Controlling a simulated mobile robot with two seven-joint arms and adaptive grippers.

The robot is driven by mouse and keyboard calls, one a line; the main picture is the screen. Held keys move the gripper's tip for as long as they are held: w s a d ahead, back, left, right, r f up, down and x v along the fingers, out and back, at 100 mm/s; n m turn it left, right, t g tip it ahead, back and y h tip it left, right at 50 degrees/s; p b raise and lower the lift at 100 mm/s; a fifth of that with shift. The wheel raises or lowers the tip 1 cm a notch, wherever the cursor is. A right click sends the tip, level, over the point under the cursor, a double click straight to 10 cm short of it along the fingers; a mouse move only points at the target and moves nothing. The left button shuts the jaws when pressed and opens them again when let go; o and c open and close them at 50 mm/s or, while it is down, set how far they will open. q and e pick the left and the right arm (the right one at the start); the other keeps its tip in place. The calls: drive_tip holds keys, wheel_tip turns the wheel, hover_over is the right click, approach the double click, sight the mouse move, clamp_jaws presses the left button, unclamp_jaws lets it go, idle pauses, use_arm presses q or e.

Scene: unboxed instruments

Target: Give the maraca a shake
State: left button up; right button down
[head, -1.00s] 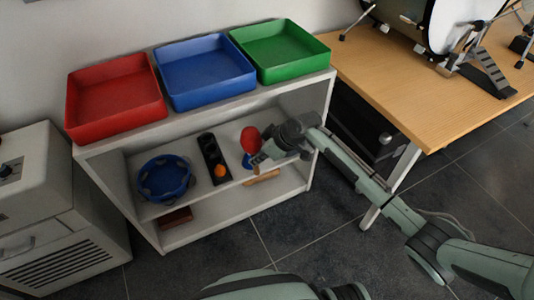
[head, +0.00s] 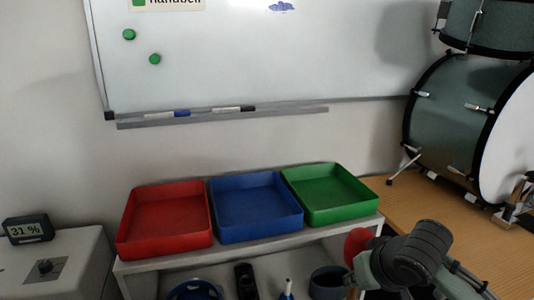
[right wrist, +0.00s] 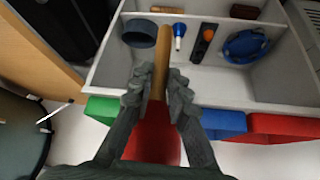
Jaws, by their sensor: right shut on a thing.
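The maraca has a red head (head: 357,243) and a light wooden handle. In the head view my right gripper (head: 356,278) holds it in front of the shelf's right end, raised clear of the shelf. In the right wrist view the gripper (right wrist: 159,92) is shut around the maraca near where the handle (right wrist: 161,55) meets the red head (right wrist: 152,138). The handle points toward the top of that picture. In the head view most of the handle is hidden by the gripper. My left gripper is in neither current view.
Red (head: 165,240), blue (head: 258,232) and green (head: 335,213) trays stand on the white shelf unit. A wooden table (head: 470,240) with drums is at right; a whiteboard (head: 270,60) hangs behind.

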drive_tip(key=shift+m, duration=0.4)
drive_tip(key=shift+s+d+r, duration=0.1)
drive_tip(key=shift+s+r, duration=0.05)
drive_tip(key=shift+r, duration=0.85)
drive_tip(key=shift+s+d+r, duration=0.15)
drive_tip(key=shift+r, duration=0.8)
drive_tip(key=shift+s+d+r, duration=0.1)
drive_tip(key=shift+s+r, duration=0.05)
drive_tip(key=shift+r, duration=0.85)
wheel_tip(320, 180, down, 5)
wheel_tip(320, 180, up, 6)
drive_tip(key=shift+s+f, duration=0.1)
wheel_tip(320, 180, down, 5)
wheel_tip(320, 180, up, 5)
drive_tip(key=shift+f, duration=0.1)
wheel_tip(320, 180, down, 5)
drive_tip(key=shift+s+f, duration=0.1)
drive_tip(key=shift+f, duration=0.05)
